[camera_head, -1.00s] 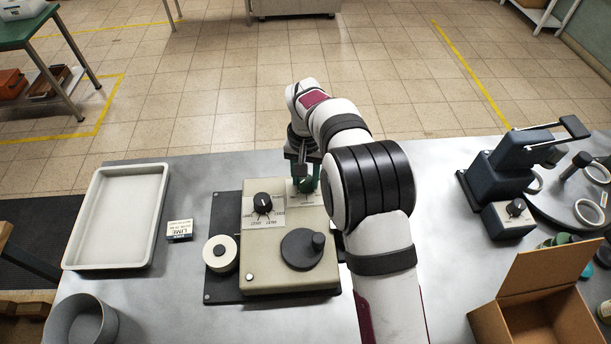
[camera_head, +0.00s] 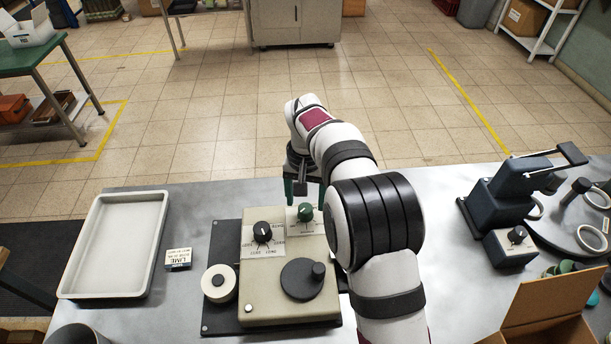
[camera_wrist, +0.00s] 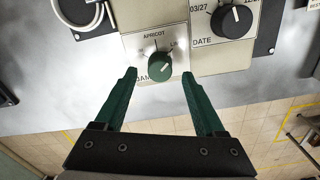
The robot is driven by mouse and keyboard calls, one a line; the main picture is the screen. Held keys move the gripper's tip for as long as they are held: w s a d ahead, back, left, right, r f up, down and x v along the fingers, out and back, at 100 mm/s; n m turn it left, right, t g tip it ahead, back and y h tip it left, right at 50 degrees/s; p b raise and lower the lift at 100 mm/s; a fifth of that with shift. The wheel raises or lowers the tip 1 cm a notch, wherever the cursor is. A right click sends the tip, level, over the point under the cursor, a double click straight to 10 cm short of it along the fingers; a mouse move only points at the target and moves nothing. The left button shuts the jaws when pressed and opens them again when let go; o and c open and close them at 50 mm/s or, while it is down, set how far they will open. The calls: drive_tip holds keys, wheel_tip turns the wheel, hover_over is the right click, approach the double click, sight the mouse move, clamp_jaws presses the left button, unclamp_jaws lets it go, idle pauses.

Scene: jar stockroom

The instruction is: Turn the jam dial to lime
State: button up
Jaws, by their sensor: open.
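The jam dial is a small green knob (camera_head: 305,211) on a white plate at the back right of a beige machine (camera_head: 290,250). In the wrist view the green knob (camera_wrist: 159,68) shows a white mark that seems to point up towards APRICOT. My gripper (camera_head: 305,192) is just behind the knob, over the machine's far edge. In the wrist view my gripper (camera_wrist: 159,76) is open, with one green finger on each side of the knob, apart from it. Its height above the knob is unclear.
A black date dial (camera_head: 263,232) sits left of the jam dial, and a black crank (camera_head: 302,279) in front. A dark press (camera_head: 505,190) and cardboard box (camera_head: 550,308) stand at right.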

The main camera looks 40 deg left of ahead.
sight(308, 208)
wheel_tip(308, 208, up, 13)
drive_tip(key=shift+f, duration=0.15)
drive_tip(key=d+r+m, duration=0.2)
drive_tip(key=d+r, duration=0.1)
drive_tip(key=d, duration=0.7)
drive_tip(key=d+r+m, duration=0.2)
drive_tip(key=d, duration=0.8)
drive_tip(key=s+d+f+m+y, duration=0.1)
drive_tip(key=s+d+f+m, duration=0.2)
drive_tip(key=s+d, duration=0.5)
drive_tip(key=s+d+f+m, duration=0.4)
drive_tip(key=s+d, duration=0.4)
drive_tip(key=s, duration=0.3)
drive_tip(key=shift+d+y, duration=0.3)
drive_tip(key=shift+y, duration=0.1)
